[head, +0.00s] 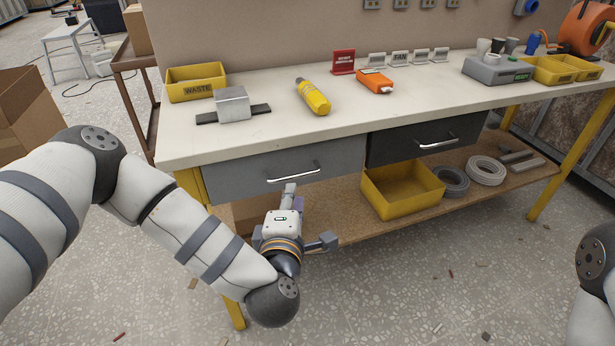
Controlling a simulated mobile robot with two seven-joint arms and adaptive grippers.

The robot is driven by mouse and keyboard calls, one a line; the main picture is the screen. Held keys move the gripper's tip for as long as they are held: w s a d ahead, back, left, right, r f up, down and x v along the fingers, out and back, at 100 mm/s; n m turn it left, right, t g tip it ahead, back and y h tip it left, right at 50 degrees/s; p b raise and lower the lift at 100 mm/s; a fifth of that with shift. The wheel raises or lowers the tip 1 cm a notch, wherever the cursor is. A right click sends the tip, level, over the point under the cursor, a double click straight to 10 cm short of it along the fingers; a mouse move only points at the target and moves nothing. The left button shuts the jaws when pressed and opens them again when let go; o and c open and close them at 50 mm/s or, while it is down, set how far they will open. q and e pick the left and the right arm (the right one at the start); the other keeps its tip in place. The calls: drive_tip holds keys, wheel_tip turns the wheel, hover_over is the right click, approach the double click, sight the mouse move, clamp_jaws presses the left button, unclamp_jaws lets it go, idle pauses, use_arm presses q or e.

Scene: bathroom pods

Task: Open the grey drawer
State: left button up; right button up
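The grey drawer (245,176) is under the left half of the workbench top, and its front looks flush with the bench, so it appears shut. My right gripper is out of view; only part of that arm shows at the right edge.
A black drawer (400,143) with its own handle is just right. A yellow bin (385,204) and coiled hoses (487,170) lie on the lower shelf. The bench top (290,130) holds a waste tray (196,79) and a yellow bottle (313,98). Floor in front is mostly clear.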

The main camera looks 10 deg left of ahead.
sight(296, 177)
use_arm(q)
drive_tip(key=x, duration=0.4)
drive_tip(key=b+x, duration=0.1)
drive_tip(key=x, duration=0.4)
drive_tip(key=shift+w+f, duration=0.15)
drive_tip(key=shift+f, duration=0.1)
drive_tip(key=shift+r, duration=0.1)
drive_tip(key=shift+c, duration=0.5)
clamp_jaws()
